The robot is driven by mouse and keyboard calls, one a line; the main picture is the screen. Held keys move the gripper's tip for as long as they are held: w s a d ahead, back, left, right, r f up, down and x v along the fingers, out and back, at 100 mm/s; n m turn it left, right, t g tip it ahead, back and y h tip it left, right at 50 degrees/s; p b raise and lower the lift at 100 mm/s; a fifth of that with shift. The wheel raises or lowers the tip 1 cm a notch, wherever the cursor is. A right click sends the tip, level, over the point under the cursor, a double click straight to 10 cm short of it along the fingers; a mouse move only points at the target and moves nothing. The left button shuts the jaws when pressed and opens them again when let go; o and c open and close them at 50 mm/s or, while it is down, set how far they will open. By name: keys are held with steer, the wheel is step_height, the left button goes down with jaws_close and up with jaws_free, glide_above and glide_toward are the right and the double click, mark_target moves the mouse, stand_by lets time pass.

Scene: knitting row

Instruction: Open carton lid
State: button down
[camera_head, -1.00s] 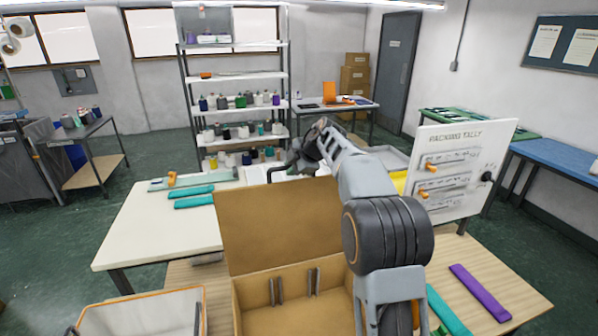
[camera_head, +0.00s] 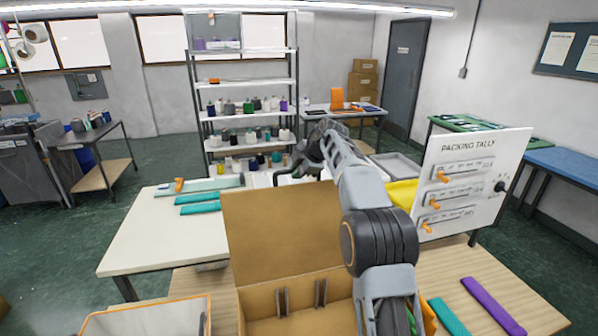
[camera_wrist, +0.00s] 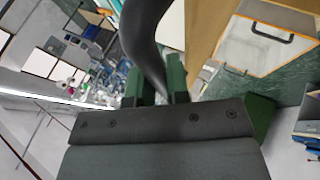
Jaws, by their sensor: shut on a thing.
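The open-topped cardboard carton (camera_head: 262,302) stands on the wooden table at the bottom of the head view, with two grey dividers inside. Its brown lid (camera_head: 281,228) stands upright at the carton's far side. My arm reaches past the lid's right edge. My gripper (camera_head: 290,172) is behind and above the lid's top edge, small and partly blurred into the background. In the wrist view, the green fingers of my gripper (camera_wrist: 155,88) are closed on a dark curved bar (camera_wrist: 146,30). I cannot tell whether the gripper touches the lid.
A white bin with an orange rim (camera_head: 150,315) is at the lower left; it also shows in the wrist view (camera_wrist: 266,48). The packing tally board (camera_head: 470,185) stands to the right. Teal and purple strips (camera_head: 492,305) lie at the lower right. A white table (camera_head: 155,235) is behind.

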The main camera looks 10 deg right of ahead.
steer(key=c, duration=1.3)
jaws_free()
steer(key=shift+a+f, duration=0.15)
steer(key=shift+o, duration=1)
steer(key=v, duration=1.4)
steer(key=shift+w, duration=0.15)
